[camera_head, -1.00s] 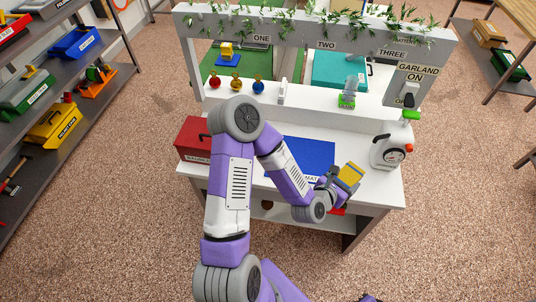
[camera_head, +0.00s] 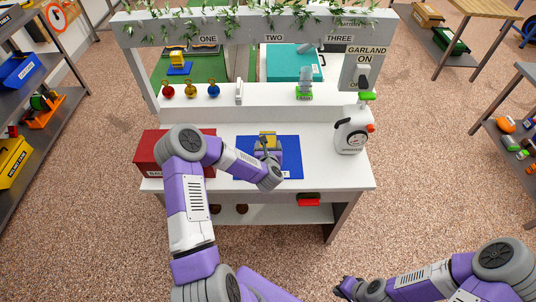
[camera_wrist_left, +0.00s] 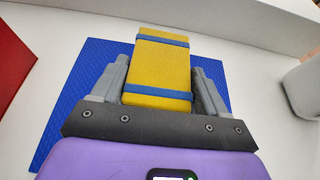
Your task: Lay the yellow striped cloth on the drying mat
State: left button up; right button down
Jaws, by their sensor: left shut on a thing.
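The yellow cloth (camera_wrist_left: 163,68) with blue stripes is a folded block between the fingers of my left gripper (camera_wrist_left: 163,85) in the left wrist view. In the head view the cloth (camera_head: 267,136) and my left gripper (camera_head: 267,148) are over the blue drying mat (camera_head: 288,160). The gripper is shut on the cloth. The mat also shows around the cloth in the left wrist view (camera_wrist_left: 75,100). I cannot tell whether the cloth touches the mat. My right gripper (camera_head: 345,288) is at the bottom of the head view, away from the bench; its finger opening is unclear.
A red box (camera_head: 150,150) stands left of the mat, partly behind my left arm. A white jug (camera_head: 350,135) stands to the right. A raised ledge behind holds several coloured items and a green-based object (camera_head: 304,92). White bench top is clear right of the mat.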

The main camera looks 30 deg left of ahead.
pick_arm(q)
jog(key=shift+f+b, duration=0.3)
jog(key=shift+f, duration=1.75)
jog(key=shift+f, duration=0.2)
jog(key=o, duration=1.1)
jog(key=shift+o, duration=0.2)
jog(key=shift+r, duration=0.15)
jog(key=shift+r, duration=0.2)
jog(key=p+v, duration=0.1)
jog(key=v, duration=1.1)
jog(key=shift+f, duration=0.15)
